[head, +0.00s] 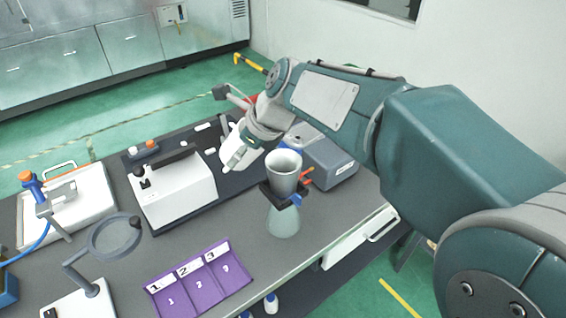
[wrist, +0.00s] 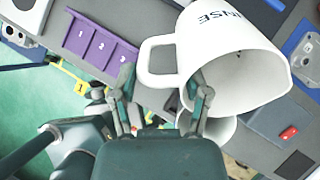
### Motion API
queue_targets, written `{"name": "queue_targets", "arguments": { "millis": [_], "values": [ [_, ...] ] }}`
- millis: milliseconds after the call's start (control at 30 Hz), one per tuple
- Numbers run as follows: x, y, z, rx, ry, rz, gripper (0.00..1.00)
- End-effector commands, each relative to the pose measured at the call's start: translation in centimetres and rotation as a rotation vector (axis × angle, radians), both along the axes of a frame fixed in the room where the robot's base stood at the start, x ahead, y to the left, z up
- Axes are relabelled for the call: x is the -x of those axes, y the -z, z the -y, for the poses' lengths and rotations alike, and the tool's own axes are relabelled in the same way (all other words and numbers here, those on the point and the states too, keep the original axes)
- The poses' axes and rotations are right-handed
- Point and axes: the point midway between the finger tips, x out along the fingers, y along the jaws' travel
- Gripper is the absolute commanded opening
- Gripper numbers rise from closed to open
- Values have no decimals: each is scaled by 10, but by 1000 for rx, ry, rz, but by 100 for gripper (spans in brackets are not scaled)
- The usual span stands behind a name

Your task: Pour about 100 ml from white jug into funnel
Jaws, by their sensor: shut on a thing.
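The white jug (wrist: 232,58) fills the upper right of the wrist view, with dark lettering upside down and its handle (wrist: 152,62) at left. My gripper (wrist: 163,82) is shut on the jug at its handle side. In the head view the jug (head: 234,150) is small, partly covered by my wrist, and looks tilted. It is held up to the left of the grey-white funnel (head: 284,181), apart from it in the picture. The funnel is upright over a pale conical flask (head: 284,222). Part of its rim shows below the jug in the wrist view (wrist: 215,130). No liquid is visible.
A dark clamp with red and blue knobs (head: 280,194) surrounds the funnel's lower part. A grey box (head: 331,165) stands close behind it at right. A white instrument (head: 172,190), purple numbered rack (head: 200,283) and ring magnifier (head: 115,237) lie left on the bench.

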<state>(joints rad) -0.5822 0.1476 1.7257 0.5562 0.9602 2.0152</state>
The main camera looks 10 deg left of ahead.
Motion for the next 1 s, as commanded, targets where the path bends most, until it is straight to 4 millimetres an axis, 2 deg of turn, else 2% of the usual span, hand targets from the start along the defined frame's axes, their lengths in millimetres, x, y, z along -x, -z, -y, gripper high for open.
{"name": "queue_targets", "arguments": {
  "millis": [67,300,500,1000],
  "values": [
    [0,-8,7,-51,5,8,0],
    [1,-11,14,-203,6,25,0],
    [2,-3,15,-299,2,34,0],
    [2,-3,17,-410,2,50,0]
  ]
}}
